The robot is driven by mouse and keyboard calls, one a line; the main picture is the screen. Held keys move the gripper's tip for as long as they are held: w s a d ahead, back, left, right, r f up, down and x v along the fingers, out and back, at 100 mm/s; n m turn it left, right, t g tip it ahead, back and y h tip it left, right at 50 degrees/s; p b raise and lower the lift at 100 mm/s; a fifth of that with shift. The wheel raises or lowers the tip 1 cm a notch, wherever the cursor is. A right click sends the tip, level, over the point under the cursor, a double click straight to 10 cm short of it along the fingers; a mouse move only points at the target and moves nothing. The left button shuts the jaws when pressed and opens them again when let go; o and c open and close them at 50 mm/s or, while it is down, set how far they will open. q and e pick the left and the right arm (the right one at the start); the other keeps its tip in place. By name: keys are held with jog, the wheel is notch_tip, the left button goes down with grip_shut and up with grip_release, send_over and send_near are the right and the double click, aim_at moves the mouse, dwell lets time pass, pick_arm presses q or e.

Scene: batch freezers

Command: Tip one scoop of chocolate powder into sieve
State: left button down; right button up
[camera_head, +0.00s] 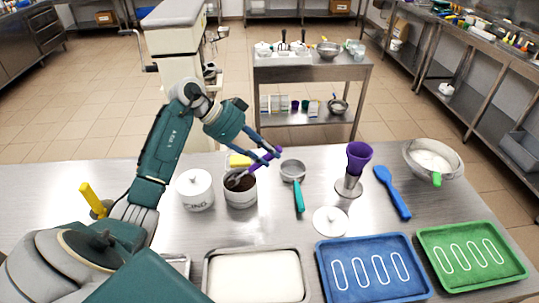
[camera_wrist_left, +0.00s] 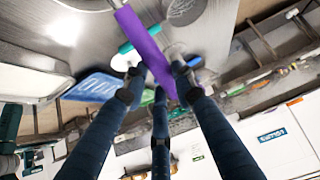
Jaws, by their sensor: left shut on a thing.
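My left gripper (camera_head: 270,155) is shut on the purple handle of a scoop (camera_head: 259,163). In the left wrist view the purple handle (camera_wrist_left: 143,45) crosses between the fingers (camera_wrist_left: 157,78). A small round metal sieve (camera_head: 293,170) with a teal handle lies just right of the pot, apart from the scoop; its mesh is too small to make out. My right gripper is not in view.
A lidded white pot (camera_head: 195,190) stands left of the powder pot. A loose white lid (camera_head: 331,221), purple-topped item (camera_head: 358,158), blue spatula (camera_head: 392,193) and metal bowl (camera_head: 433,160) are to the right. Trays, including blue (camera_head: 322,262) and green (camera_head: 425,247) ones, line the front.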

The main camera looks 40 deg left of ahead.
aim_at(279, 147)
pick_arm(q)
jog(key=shift+a+r+p, duration=0.1)
jog(key=shift+r+p, duration=0.05)
jog(key=shift+p, duration=0.6)
jog(key=d+f+g+y+p, duration=0.1)
jog(key=p, duration=0.1)
jog(key=w+d+f+y+p, duration=0.1)
jog(key=p, duration=0.1)
jog(key=shift+w+f+g, duration=0.2)
jog(key=shift+g, duration=0.2)
jog(key=shift+r+p, duration=0.1)
jog(key=shift+p, duration=0.25)
jog(key=shift+w+r+p, duration=0.1)
jog(key=shift+r+p, duration=0.75)
jog(key=shift+p, duration=0.05)
jog(key=shift+d+r+p, duration=0.1)
jog(key=shift+r+p, duration=0.45)
jog(key=shift+r, duration=0.55)
jog(key=shift+w+d+g+y, duration=0.25)
jog(key=shift+d+g+y, duration=0.05)
jog(key=shift+w+d+y, duration=0.1)
jog(key=shift+w+y, duration=0.05)
jog(key=shift+y, duration=0.15)
jog(key=shift+w+d+f+g+y, duration=0.45)
jog(key=shift+w+d+g+y, duration=0.15)
jog(key=shift+g+y, duration=0.4)
jog(key=shift+s, duration=0.1)
